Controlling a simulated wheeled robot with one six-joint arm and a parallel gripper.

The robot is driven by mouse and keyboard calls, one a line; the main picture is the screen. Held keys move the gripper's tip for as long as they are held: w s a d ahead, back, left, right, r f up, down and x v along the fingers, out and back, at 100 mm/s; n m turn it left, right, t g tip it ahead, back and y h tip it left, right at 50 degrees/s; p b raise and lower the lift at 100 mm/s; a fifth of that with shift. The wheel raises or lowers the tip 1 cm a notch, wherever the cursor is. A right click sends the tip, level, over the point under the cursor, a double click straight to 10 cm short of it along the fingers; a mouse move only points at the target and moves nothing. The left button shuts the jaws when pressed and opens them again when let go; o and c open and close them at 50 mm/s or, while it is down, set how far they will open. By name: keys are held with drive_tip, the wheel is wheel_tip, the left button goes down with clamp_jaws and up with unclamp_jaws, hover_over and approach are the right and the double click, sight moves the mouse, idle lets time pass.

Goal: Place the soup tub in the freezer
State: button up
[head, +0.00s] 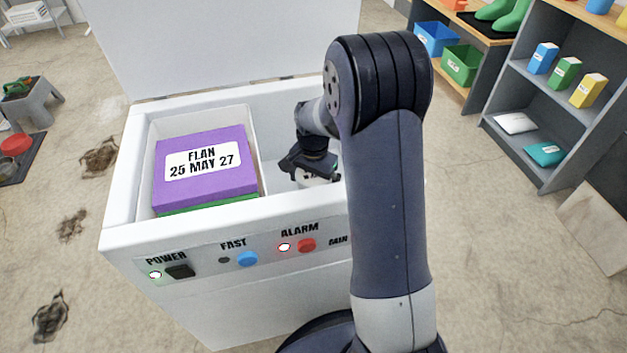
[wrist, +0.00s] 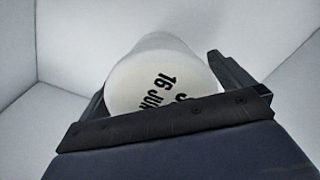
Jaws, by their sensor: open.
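The chest freezer (head: 120,225) stands open in front of me, its lid (head: 220,40) raised at the back. A white tub (head: 318,180) with dark print is inside its right compartment, partly hidden by my gripper and arm. In the wrist view the tub (wrist: 150,75) shows print reading "16 JUN"; the rest of its label is cut off. My gripper (head: 308,165) is down inside that compartment, open, with its fingers on either side of the tub. I cannot tell whether the fingers touch it, nor how its base rests.
The left compartment holds a purple box (head: 205,190) labelled "FLAN 25 MAY 27" above something green (head: 215,206). Shelves (head: 560,95) stand at the right, a grey stool (head: 28,98) at the left.

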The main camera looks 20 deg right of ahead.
drive_tip(key=shift+r, duration=0.15)
wheel_tip(320, 180, up, 12)
drive_tip(key=p, duration=0.3)
drive_tip(key=shift+p, duration=0.3)
